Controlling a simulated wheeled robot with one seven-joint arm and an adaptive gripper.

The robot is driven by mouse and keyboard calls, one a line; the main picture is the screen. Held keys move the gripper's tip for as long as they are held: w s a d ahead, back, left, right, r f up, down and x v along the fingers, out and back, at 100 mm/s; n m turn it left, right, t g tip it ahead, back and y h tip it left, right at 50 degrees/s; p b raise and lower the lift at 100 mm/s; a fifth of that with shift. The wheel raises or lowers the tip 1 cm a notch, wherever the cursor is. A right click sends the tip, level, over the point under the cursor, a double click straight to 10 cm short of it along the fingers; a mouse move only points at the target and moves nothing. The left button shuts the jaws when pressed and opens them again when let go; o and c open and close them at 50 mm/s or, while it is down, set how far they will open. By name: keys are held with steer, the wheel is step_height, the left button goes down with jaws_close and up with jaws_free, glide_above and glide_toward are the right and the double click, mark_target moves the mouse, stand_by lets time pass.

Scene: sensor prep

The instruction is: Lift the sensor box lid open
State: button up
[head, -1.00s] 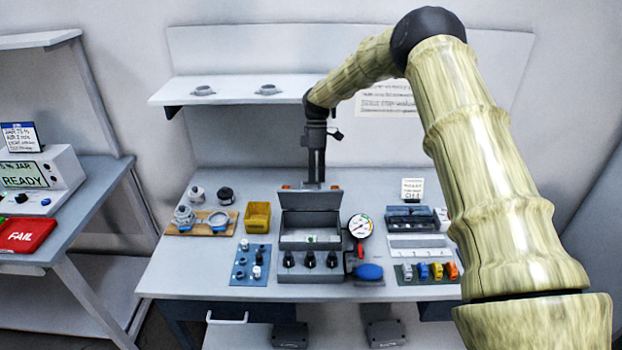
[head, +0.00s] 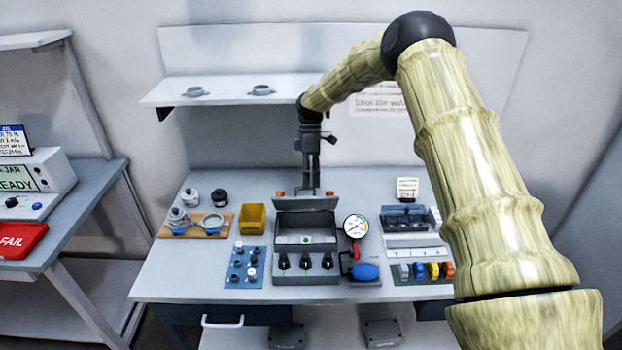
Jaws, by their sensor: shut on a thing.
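The sensor box (head: 306,262) is a dark grey box with black knobs on its front, in the middle of the bench. Its lid (head: 300,204) stands raised at the back edge and leans backward, so the inside shows, with a small green and white item (head: 305,239) in it. My gripper (head: 311,188) points down from above at the lid's upper edge. It is shut on the lid; the fingertips are small and partly hidden at that edge.
A yellow bin (head: 252,219) and a blue panel (head: 245,267) stand left of the box. A round gauge (head: 355,226) and a blue bulb (head: 365,272) are close on its right. A shelf (head: 235,94) runs behind, above the bench.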

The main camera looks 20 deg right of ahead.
steer(key=shift+f, duration=0.25)
steer(key=v, duration=0.8)
stand_by(0.6)
